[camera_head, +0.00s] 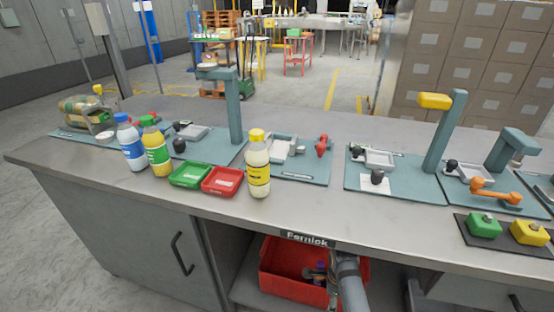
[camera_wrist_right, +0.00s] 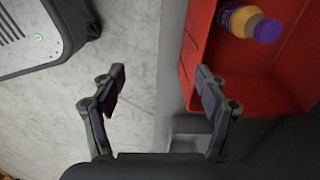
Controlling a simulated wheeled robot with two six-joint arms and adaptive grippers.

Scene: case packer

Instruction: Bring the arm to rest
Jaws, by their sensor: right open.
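My right gripper (camera_wrist_right: 160,85) is open and empty in the right wrist view. Its fingers are spread beside the red crate (camera_wrist_right: 192,35), one finger near the crate's edge and the other over the pale floor. A bottle with a purple cap (camera_wrist_right: 245,20) lies inside the crate, apart from the fingers. My left gripper is not in view.
On the grey counter (camera_head: 300,212) stand a blue-and-white bottle (camera_head: 132,147), a green-capped bottle (camera_head: 156,150) and a yellow-capped bottle (camera_head: 258,168). Green (camera_head: 190,175) and red (camera_head: 222,181) trays lie between them. Fixtures with teal posts stand behind. The counter's front edge overhangs the crate.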

